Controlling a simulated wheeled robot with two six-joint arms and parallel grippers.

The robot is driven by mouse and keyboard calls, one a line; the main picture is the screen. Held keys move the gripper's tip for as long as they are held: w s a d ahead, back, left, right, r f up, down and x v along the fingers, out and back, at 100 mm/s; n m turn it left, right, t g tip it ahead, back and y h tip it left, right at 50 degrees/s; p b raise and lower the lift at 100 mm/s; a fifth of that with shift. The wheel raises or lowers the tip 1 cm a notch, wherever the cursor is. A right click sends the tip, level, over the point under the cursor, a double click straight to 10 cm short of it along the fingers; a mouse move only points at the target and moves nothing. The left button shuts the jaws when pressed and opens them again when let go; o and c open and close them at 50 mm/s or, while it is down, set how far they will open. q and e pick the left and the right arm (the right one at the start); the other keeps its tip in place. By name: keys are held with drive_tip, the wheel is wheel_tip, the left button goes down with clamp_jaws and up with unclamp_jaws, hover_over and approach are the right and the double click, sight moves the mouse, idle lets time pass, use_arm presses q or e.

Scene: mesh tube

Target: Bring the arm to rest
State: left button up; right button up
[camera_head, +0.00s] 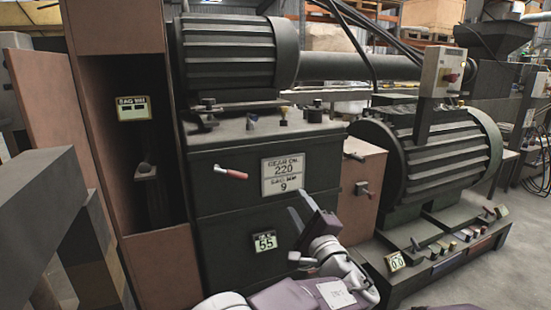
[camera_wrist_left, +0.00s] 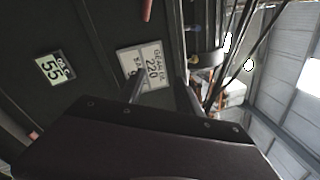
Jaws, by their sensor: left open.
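My left gripper (camera_head: 302,205) is raised in front of the dark green machine cabinet (camera_head: 225,225), with its arm coming up from the bottom of the head view. It is open, with nothing visible between its fingers. In the left wrist view, the two fingers (camera_wrist_left: 162,95) stand apart beyond the dark gripper body. The sign reading 220 (camera_head: 283,175) is on the cabinet above and left of the gripper, and it also shows in the left wrist view (camera_wrist_left: 148,62). I cannot tell whether the gripper touches the cabinet. My right gripper is not in view.
A lever with a red handle (camera_head: 232,173) sticks out from the cabinet. A ribbed motor (camera_head: 445,155) stands on a base at the right, with several small levers (camera_head: 450,246). A brown open cabinet (camera_head: 160,265) stands at the left. Bare floor shows at the far right.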

use_arm(q)
drive_tip(key=s+a+f+n+g+y+p, duration=0.1)
drive_tip(key=s+a+f+n+g+p, duration=0.1)
drive_tip(key=a+f+g, duration=0.6)
drive_tip(key=s+a+f+n+g+y+p, duration=0.1)
drive_tip(key=s+a+f+n+g+p, duration=0.3)
drive_tip(key=a, duration=0.8)
drive_tip(key=s+a+f+n+g+h+p, duration=0.2)
drive_tip(key=s+a+f+n+g+h, duration=0.15)
drive_tip(key=s+n, duration=0.45)
drive_tip(key=s+a+f+n+g+h+p, duration=0.2)
drive_tip(key=s+f+n+h, duration=0.2)
drive_tip(key=s, duration=0.7)
wheel_tip(320, 180, up, 37)
drive_tip(key=s+n+p, duration=0.1)
drive_tip(key=p, duration=3.7)
drive_tip(key=shift+d+h, duration=0.4)
drive_tip(key=shift+h, duration=0.05)
